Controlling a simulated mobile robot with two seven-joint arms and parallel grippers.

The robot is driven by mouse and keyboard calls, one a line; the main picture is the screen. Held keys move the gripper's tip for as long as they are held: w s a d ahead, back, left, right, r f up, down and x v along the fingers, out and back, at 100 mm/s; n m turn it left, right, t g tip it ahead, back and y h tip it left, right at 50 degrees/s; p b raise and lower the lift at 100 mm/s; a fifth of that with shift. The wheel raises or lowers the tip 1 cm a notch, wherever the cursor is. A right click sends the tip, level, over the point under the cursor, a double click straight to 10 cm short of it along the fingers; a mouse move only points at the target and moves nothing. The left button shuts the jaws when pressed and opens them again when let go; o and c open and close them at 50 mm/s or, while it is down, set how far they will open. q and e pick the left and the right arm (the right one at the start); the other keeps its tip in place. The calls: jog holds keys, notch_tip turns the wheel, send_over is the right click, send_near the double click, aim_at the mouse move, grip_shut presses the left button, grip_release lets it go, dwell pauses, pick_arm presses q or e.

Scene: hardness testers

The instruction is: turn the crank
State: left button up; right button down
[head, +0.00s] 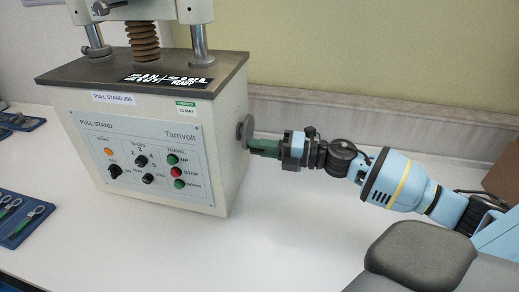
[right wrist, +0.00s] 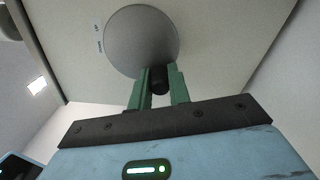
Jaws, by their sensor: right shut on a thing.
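The crank is a round grey disc (head: 243,128) on the right side wall of the pull stand (head: 150,140). In the right wrist view the disc (right wrist: 135,38) shows face-on, with a short dark handle (right wrist: 159,82) standing out from its lower right part. My right gripper (head: 256,148) reaches in from the right at the disc. In the right wrist view its two green fingers (right wrist: 160,88) are on either side of the handle, shut on it. In the head view the fingers hide the handle. My left gripper is in neither view.
The stand's front has knobs and coloured buttons (head: 173,171). A screw column (head: 142,42) and posts rise from its dark top. Blue trays with small items (head: 22,216) lie at the left. The white table in front of the stand is clear.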

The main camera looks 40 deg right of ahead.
jog(key=shift+f+n, duration=0.1)
jog(key=shift+n, duration=0.2)
jog(key=c, duration=1.3)
grip_release()
jog(key=shift+d, duration=0.1)
jog(key=b+v, duration=0.1)
jog(key=v, duration=0.6)
jog(key=shift+s+d, duration=0.25)
